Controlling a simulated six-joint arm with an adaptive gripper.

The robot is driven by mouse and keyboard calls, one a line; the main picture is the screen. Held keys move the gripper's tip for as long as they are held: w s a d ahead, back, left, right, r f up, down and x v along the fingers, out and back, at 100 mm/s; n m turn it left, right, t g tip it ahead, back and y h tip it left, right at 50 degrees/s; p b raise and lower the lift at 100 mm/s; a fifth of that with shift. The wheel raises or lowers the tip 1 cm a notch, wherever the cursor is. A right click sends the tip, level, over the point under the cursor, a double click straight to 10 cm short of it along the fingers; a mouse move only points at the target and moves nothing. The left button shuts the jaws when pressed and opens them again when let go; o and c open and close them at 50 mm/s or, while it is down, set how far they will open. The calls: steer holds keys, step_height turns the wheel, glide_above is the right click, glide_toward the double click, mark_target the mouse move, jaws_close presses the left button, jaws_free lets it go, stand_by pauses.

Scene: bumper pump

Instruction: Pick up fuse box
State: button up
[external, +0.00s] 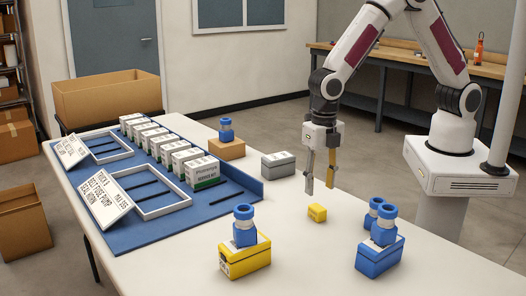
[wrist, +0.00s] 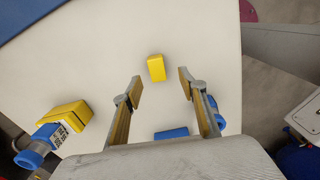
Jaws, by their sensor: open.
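A small yellow box (external: 317,213), which looks like the fuse box, lies on the white table; no label is readable on it. In the wrist view the small yellow box (wrist: 156,68) is near the top centre, beyond the fingertips and roughly in line with the gap between them. My gripper (external: 320,188) points down above the table, just above the small yellow box and apart from it. In the wrist view my gripper (wrist: 162,86) has its two fingers spread, with nothing between them.
A yellow box with a blue pump (external: 244,257) stands front left, and a blue box with blue pumps (external: 380,259) front right. A grey box (external: 278,164) lies behind. A blue mat (external: 130,226) with trays and white cartons fills the left. The table around the small yellow box is clear.

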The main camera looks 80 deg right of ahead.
mark_target(318, 207)
steer(key=shift+f, duration=0.1)
steer(key=shift+f, duration=1.2)
steer(key=shift+a+f, duration=0.1)
steer(key=shift+f, duration=0.05)
steer(key=shift+w+a+f, duration=0.1)
steer(key=shift+a+f, duration=0.05)
steer(key=shift+f, duration=0.5)
steer(key=shift+a+f, duration=0.15)
steer(key=shift+f, duration=1.65)
jaws_close()
